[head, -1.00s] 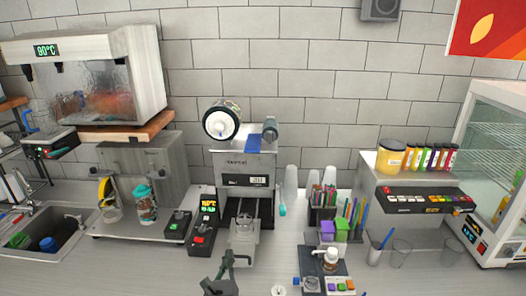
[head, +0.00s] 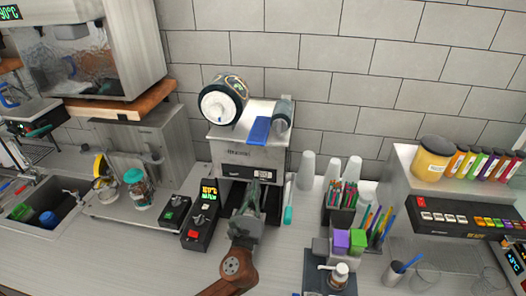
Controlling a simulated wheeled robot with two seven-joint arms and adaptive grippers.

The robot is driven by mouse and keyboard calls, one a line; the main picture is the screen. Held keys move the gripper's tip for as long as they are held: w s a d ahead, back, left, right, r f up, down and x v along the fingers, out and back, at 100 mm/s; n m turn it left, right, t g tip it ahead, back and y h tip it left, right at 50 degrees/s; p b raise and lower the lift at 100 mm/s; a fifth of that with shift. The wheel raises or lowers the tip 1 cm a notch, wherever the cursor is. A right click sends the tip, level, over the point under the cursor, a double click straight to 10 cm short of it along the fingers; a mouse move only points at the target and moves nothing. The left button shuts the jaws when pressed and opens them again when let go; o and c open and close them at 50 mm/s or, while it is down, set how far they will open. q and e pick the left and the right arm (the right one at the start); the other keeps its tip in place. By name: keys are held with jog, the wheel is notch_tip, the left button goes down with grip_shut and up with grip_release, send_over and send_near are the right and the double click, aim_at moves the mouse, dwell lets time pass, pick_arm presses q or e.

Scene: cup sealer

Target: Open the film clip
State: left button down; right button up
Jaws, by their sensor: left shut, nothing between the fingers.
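The cup sealer (head: 240,154) stands on the counter against the tiled wall. A film roll (head: 222,106) sits on its top left, a dark roller (head: 283,113) on its top right. A blue flap (head: 258,131), which may be the film clip, lies between them, sloping over the front edge. I cannot tell whether it is open. My left gripper (head: 257,188) is shut and empty, in front of the sealer's lower front and below the blue flap. It hides most of the sealer's cup opening. My right gripper is not in view.
A teal-tipped handle (head: 288,212) hangs at the sealer's right. Black control boxes (head: 200,219) stand at its left. Wall space above the sealer is free.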

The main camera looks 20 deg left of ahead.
pick_arm(q)
jog(key=p+x, duration=0.1)
jog(key=x, duration=0.4)
jog(key=p+x, duration=0.1)
jog(key=x, duration=0.4)
jog(key=shift+w+r, duration=0.2)
jog(key=shift+r, duration=0.1)
notch_tip(320, 180, up, 3)
jog(key=shift+s+r+p, duration=0.2)
jog(key=shift+r+p, duration=0.05)
jog(key=shift+p, duration=0.75)
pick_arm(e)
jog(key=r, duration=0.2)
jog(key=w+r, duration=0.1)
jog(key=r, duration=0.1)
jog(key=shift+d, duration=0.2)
pick_arm(q)
jog(key=shift+d, duration=0.1)
